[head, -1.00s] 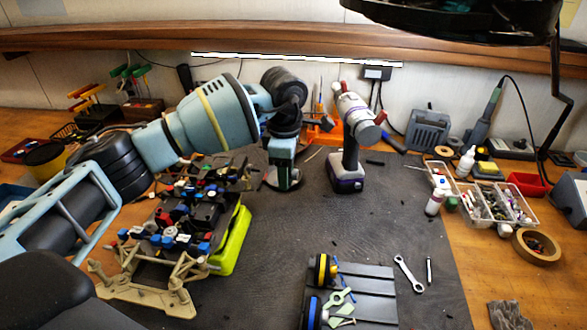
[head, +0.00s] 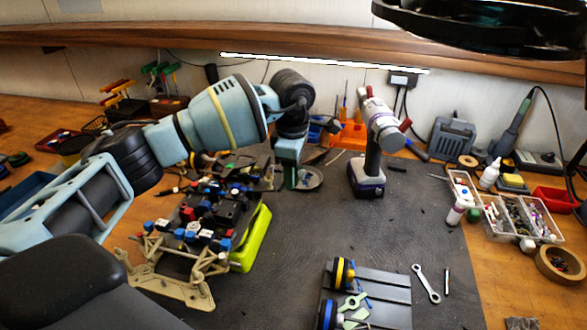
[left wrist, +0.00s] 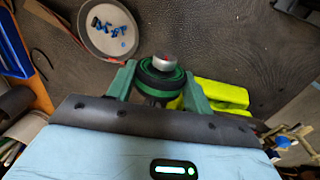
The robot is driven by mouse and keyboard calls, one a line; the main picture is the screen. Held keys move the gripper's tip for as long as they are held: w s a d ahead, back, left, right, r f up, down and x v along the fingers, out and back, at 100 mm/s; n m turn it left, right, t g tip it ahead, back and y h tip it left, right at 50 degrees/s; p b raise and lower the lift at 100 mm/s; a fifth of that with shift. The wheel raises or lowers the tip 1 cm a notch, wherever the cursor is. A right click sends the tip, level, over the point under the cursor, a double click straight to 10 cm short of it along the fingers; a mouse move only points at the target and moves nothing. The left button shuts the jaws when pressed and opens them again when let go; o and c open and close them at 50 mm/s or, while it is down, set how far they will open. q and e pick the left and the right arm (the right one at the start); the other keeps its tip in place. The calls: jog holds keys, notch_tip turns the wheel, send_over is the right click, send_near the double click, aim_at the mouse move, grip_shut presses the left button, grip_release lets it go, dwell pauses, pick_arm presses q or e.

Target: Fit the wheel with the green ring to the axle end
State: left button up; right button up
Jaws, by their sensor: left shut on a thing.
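My left gripper (head: 290,180) points down beside the far right end of the car chassis (head: 212,208). In the left wrist view its green fingers (left wrist: 158,84) are shut on the black wheel with the green ring (left wrist: 161,80). A silver round piece (left wrist: 164,62) with a reddish centre shows at the middle of the wheel. The wheel is above the mat, near the lime-green body part (left wrist: 222,95). The axle end cannot be made out, and whether the wheel touches it cannot be told. The chassis sits on a tan stand (head: 172,286).
A round dish (left wrist: 106,28) with small blue parts lies close to the gripper. A cordless drill (head: 372,150) stands to its right. A grey tray (head: 385,295) at the front holds a yellow-ringed wheel (head: 343,272) and a blue-ringed wheel (head: 328,314). The mat between is mostly clear.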

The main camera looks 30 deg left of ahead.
jog(key=shift+w+r, duration=0.3)
jog(key=shift+r, duration=0.15)
dwell(1.3)
pick_arm(q)
jog(key=shift+s+a+p, duration=0.2)
jog(key=shift+a+p, duration=0.05)
jog(key=shift+a, duration=0.55)
jog(key=shift+s+a+p, duration=0.2)
jog(key=shift+a, duration=0.55)
pick_arm(e)
jog(key=shift+w+r, duration=0.3)
jog(key=shift+r, duration=0.05)
pick_arm(q)
jog(key=o, duration=1.1)
jog(key=shift+c, duration=0.2)
jog(key=shift+s+r, duration=0.15)
jog(key=shift+r, duration=3.8)
pick_arm(e)
jog(key=shift+s+f, duration=0.35)
jog(key=shift+f, duration=0.05)
